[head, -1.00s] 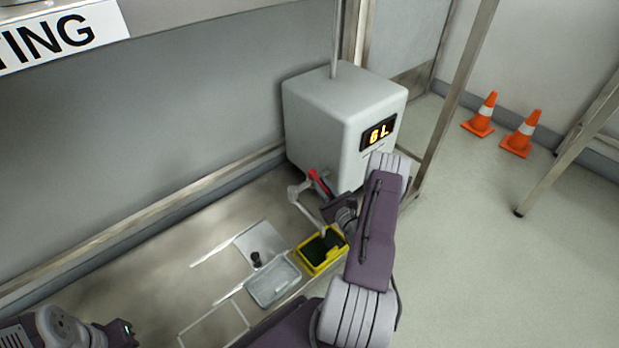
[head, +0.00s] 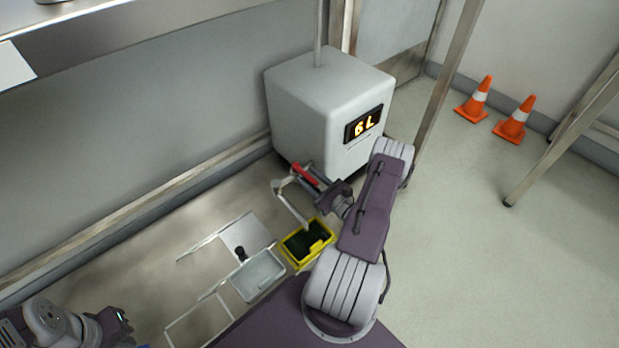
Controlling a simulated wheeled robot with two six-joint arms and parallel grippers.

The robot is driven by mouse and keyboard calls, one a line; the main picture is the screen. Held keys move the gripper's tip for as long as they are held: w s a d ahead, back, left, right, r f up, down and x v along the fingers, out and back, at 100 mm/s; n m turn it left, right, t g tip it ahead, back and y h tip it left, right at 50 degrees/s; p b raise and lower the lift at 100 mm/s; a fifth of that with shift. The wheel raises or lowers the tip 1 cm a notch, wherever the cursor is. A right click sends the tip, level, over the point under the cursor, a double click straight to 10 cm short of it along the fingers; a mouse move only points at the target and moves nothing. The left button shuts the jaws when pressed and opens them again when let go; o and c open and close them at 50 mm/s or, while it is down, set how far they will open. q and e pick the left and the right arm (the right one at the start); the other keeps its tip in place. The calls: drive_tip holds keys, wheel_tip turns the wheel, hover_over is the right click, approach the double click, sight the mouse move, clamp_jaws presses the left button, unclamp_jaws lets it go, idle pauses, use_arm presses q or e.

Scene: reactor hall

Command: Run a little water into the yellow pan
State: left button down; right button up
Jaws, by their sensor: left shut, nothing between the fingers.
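A grey spout (head: 290,207) comes down from the tank's tap to the pan's back left rim. The tap has a red handle (head: 303,174). My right gripper (head: 314,176) is at this handle, its fingers alongside it. Whether they are closed on it is too small to tell. I cannot make out any water running. My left gripper (head: 124,322) is shut and empty at the lower left, away from the pan.
The tank's display (head: 364,124) reads 6 L. A clear tray (head: 258,276) stands left of the pan, beside a grey plate (head: 243,233) with a small black knob. Two orange cones (head: 514,120) stand on the floor at right. A metal post (head: 447,82) rises right of the tank.

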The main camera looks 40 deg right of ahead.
drive_tip(key=s+p, duration=0.5)
drive_tip(key=s, duration=0.4)
idle(0.5)
